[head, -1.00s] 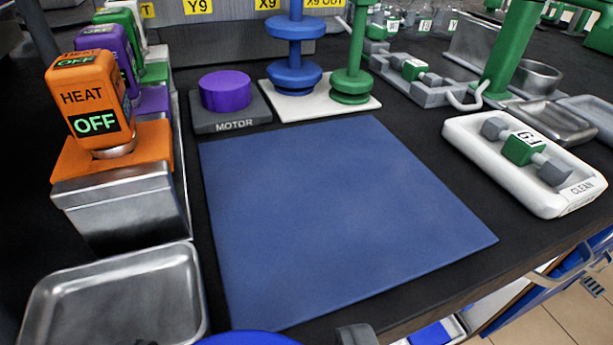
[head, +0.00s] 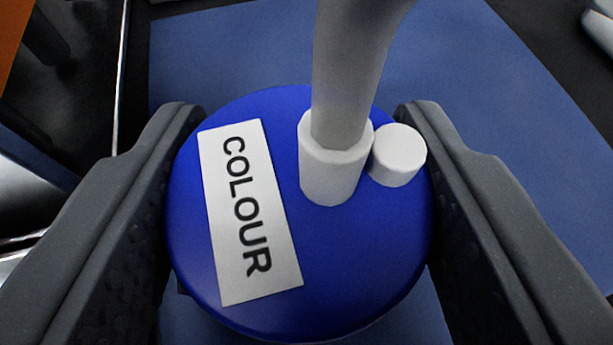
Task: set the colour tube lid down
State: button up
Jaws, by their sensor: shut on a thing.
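The colour tube lid (head: 330,260) is a round blue disc with a white label reading COLOUR. A white collar with a grey tube rising from it and a short white cap stand on its top. My gripper (head: 300,200) is shut on the lid, with one dark finger on each side of its rim. The lid fills the middle of the head view, over the blue mat (head: 470,60). Its underside is hidden, so I cannot tell whether it touches the mat.
The mat spreads behind and to the right of the lid with bare surface. A shiny metal edge (head: 30,190) and a bit of orange (head: 10,35) show at the left. A white object (head: 601,25) is cut off at the upper right.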

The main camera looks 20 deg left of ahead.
jog(key=shift+f, duration=0.4)
jog(key=o, duration=0.9)
jog(key=shift+f, duration=0.1)
jog(key=shift+o, duration=0.2)
jog(key=shift+s+r, duration=0.2)
jog(key=p+v, duration=0.1)
jog(key=v, duration=1)
jog(key=shift+s+r+p, duration=0.2)
jog(key=shift+s+p, duration=0.1)
jog(key=shift+d, duration=0.15)
